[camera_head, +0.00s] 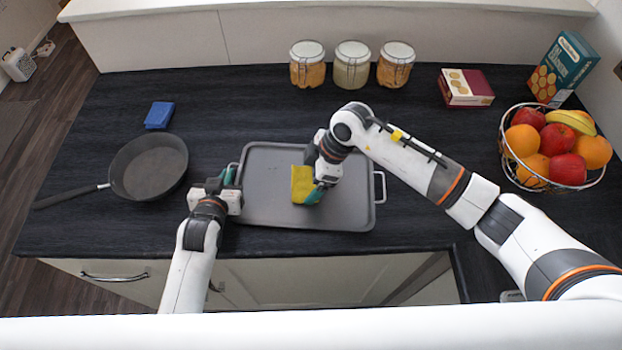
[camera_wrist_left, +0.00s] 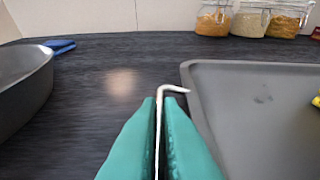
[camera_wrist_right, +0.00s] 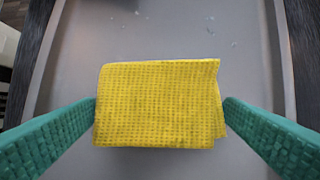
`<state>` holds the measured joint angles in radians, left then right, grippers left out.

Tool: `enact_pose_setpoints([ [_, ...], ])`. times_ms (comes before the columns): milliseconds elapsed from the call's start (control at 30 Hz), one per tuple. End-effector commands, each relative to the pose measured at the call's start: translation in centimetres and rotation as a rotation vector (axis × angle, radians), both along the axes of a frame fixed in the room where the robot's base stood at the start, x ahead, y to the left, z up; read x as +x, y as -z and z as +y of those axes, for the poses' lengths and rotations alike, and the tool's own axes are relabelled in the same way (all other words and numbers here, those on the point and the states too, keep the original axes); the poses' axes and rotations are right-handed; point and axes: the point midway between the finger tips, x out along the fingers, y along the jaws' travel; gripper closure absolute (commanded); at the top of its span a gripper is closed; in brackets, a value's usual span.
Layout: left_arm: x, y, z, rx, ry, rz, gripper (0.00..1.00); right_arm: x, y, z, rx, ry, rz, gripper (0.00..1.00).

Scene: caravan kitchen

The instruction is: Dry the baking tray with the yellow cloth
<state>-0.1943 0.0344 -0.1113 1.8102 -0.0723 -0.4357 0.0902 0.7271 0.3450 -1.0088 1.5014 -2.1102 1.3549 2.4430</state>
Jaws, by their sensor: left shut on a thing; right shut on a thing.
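The grey baking tray (camera_head: 262,205) lies flat on the dark worktop, and it also shows in the left wrist view (camera_wrist_left: 255,110). My left gripper (camera_head: 229,178) is shut on the tray's left wire handle (camera_wrist_left: 172,89). The folded yellow cloth (camera_head: 302,184) is on the middle of the tray. My right gripper (camera_head: 316,194) is shut on the cloth, with one green finger at each side of it in the right wrist view (camera_wrist_right: 160,105). A few small droplet-like marks show on the tray beyond the cloth in that view. The tray under the cloth is hidden.
Three jars (camera_head: 351,66) stand at the back. A red box (camera_head: 466,87), a teal box (camera_head: 563,68) and a wire fruit basket (camera_head: 555,187) are at the right.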

Motion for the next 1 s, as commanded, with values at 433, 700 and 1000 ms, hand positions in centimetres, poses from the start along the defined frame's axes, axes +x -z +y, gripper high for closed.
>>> enact_pose_setpoints([
  [433, 0.0, -0.1, 0.0, -0.001, 0.0, -0.001, 1.0, 0.0, -4.5, 0.1, 0.005, -0.002, -0.004, 0.31],
  [700, 0.0, 0.0, -0.1, -0.001, 0.001, 0.0, 1.0, 0.0, -6.3, 0.1, 0.005, -0.001, -0.002, 0.31],
  [1000, 0.0, 0.0, -0.1, -0.001, 0.001, 0.0, 1.0, 0.0, -6.4, 0.1, 0.005, -0.001, -0.003, 0.31],
])
